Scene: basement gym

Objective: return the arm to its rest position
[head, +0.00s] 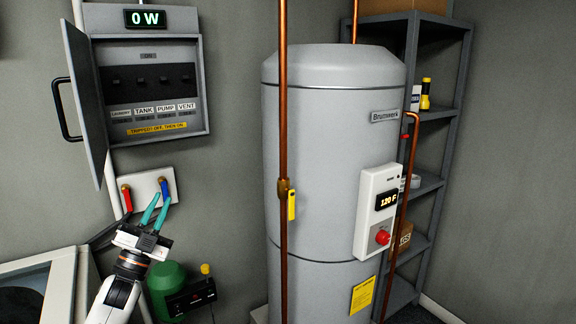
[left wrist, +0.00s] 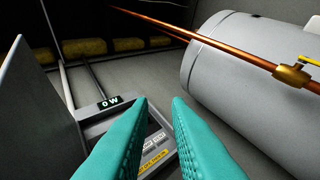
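My left gripper (head: 162,199) has two teal fingers with a gap between them and nothing in it. In the head view it points up in front of the small white valve plate, just below the electrical panel (head: 150,123). I cannot tell whether it touches the plate. In the left wrist view, the gripper (left wrist: 160,100) also shows parted, empty fingers, with the panel behind them. My right arm and gripper are not in view.
The panel door (head: 85,95) hangs open at left. The white valve plate (head: 142,190) has red and blue handles. A grey water heater (head: 325,170), copper pipe (head: 283,120) and shelf (head: 440,150) stand to the right. A green machine (head: 168,280) and white appliance (head: 62,285) are low down.

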